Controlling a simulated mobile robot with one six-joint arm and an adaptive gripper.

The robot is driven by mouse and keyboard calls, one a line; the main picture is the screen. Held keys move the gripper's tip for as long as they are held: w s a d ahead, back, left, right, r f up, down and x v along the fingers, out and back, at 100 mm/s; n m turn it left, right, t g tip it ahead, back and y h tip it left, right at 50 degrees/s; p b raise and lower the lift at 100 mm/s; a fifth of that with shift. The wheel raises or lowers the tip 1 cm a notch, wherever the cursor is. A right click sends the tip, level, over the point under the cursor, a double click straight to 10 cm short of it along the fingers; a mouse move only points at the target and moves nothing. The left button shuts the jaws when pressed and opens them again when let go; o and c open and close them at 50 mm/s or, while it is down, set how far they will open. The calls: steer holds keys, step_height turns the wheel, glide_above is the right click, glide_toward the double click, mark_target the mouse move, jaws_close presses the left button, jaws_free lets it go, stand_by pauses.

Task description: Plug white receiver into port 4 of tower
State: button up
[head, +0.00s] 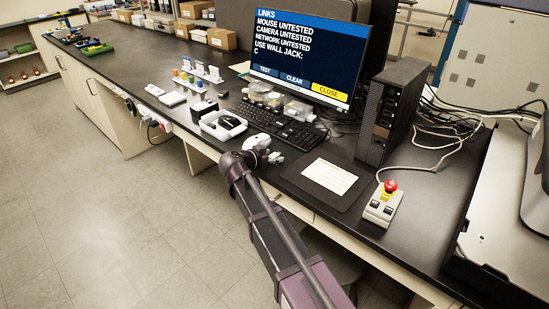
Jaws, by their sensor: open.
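The tower (376,122) is a dark upright computer case right of the monitor. Small openings show along its narrow front face, but I cannot read port numbers. I cannot pick out the white receiver for certain; several small light items lie around the keyboard and it may be among them or hidden. My gripper (272,156) is at the bench's front edge, in front of the keyboard and well left of the tower. It is open, small in view, and I see nothing held in it. A white rounded object, like a mouse (256,141), is just beyond it.
The monitor (308,50) shows a LINKS list, "USE WALL JACK: C". A keyboard (283,128), a white tray (210,130) and a dark mat with a paper (329,176) lie nearby. A box with a red button (384,207) and loose cables (445,140) are near the tower.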

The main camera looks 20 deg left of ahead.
mark_target(272, 156)
jaws_close()
steer(key=shift+r, duration=0.2)
stand_by(0.3)
step_height(272, 156, up, 3)
steer(key=p, duration=0.3)
steer(key=s+d+p, duration=0.1)
steer(key=s+d, duration=0.1)
steer(key=s, duration=0.5)
steer(key=s+d+r+p, duration=0.1)
steer(key=s+d, duration=0.1)
steer(key=s, duration=0.6)
steer(key=shift+s+r, duration=0.3)
